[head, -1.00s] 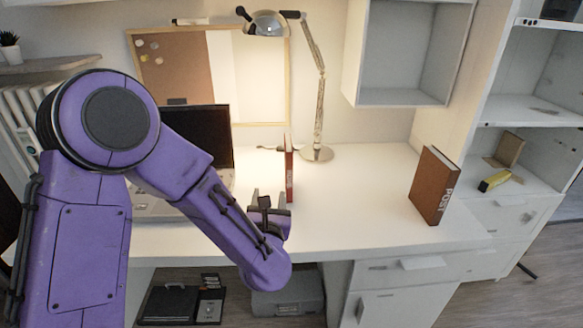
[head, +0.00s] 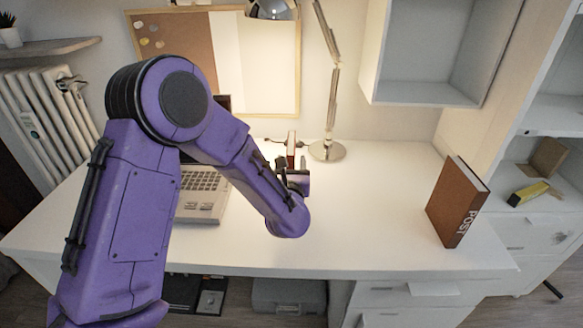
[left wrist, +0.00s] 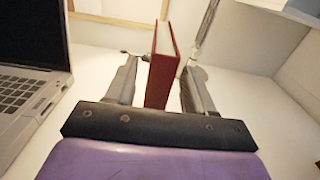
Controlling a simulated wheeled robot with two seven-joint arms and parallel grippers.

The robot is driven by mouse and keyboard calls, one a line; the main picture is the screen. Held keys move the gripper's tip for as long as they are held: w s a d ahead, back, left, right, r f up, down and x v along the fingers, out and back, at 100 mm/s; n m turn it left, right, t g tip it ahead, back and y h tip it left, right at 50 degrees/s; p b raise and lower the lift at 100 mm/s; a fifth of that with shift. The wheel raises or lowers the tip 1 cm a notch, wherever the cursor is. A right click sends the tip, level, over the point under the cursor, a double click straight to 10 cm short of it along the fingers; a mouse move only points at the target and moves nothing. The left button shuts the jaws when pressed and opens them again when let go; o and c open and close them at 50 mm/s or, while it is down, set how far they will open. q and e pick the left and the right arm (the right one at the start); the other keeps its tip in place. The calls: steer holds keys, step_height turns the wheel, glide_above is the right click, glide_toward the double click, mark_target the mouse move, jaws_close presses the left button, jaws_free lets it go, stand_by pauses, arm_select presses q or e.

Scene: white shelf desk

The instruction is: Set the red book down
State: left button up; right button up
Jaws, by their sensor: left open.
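The red book (left wrist: 163,68) stands upright on the white desk, its cover and pale page edge showing in the left wrist view. In the head view only its upper part (head: 291,146) shows behind my left gripper (head: 292,170). My left gripper, also in the left wrist view (left wrist: 160,72), is open, with one finger on each side of the book. Gaps show between the fingers and the book. The book's lower end is partly hidden by the gripper. My right gripper is not in view.
A laptop (head: 203,190) lies left of the gripper. A lamp base (head: 327,150) stands close behind on the right. A brown book (head: 455,203) stands at the desk's right end. The white desk (head: 375,210) is clear between the lamp and that book.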

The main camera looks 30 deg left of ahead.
arm_select(q)
steer(key=x, duration=0.3)
steer(key=shift+w+a+f, duration=0.1)
steer(key=shift+a, duration=0.15)
jaws_close()
